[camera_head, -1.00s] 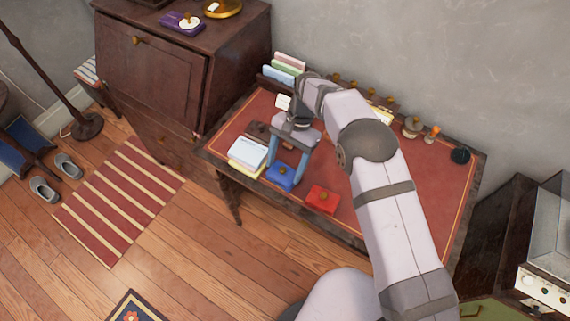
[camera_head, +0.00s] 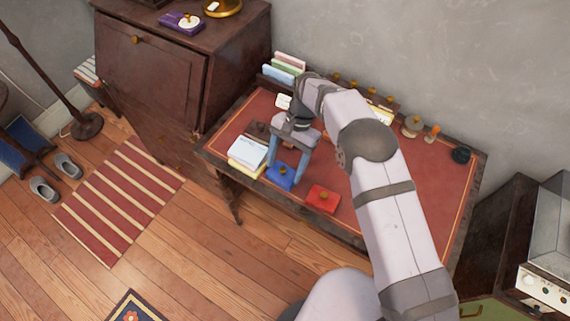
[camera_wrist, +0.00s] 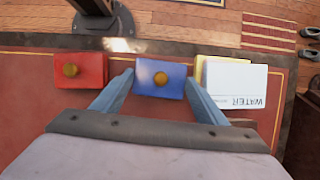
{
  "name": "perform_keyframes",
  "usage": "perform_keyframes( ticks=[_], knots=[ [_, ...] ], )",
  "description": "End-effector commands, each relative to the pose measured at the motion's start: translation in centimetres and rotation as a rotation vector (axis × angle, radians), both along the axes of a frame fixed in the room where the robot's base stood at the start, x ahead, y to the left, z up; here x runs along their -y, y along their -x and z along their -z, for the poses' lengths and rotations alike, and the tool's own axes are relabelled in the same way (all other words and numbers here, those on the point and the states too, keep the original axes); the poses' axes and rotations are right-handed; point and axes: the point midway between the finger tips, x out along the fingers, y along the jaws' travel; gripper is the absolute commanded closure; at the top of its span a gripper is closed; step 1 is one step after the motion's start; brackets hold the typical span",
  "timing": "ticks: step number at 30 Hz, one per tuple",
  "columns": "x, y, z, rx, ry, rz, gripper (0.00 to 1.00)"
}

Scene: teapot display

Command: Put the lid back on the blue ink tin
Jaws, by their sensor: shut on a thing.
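The blue lid (camera_head: 288,182) with a round gold knob is near the desk's front edge. It also shows in the wrist view (camera_wrist: 175,91). My gripper (camera_head: 283,179) points down with one finger on each side of it. In the wrist view, my gripper (camera_wrist: 160,82) has its fingertips at the left and right sides of the blue lid, shut on it. I cannot tell the blue tin apart beneath the lid, nor whether the lid is seated or slightly raised.
A red tin (camera_head: 318,205) with a gold knob stands just right of the blue one. A white notepad (camera_head: 248,150) on a yellow block lies to the left. Stamps and a rack line the back. The red desk top (camera_head: 430,195) is clear at right.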

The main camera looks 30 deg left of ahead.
Motion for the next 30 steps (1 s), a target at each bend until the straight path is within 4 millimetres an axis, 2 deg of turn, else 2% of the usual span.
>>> perform_keyframes(
  ticks=[10,11,13,19,20,21,30],
  knots=[
    [0.00,0.01,0.02,0.000,0.000,0.000,0.55],
    [0.00,0.01,0.02,0.000,0.000,0.000,0.29],
    [0.00,0.01,0.02,0.000,0.000,0.000,0.12],
    [0.00,0.00,0.02,0.000,0.000,0.000,0.11],
    [0.01,0.01,0.04,0.000,0.000,0.000,0.09],
    [0.00,0.01,0.04,0.000,0.000,0.000,0.00],
    [0.00,0.00,-0.07,0.000,0.000,0.000,0.00]
  ],
)
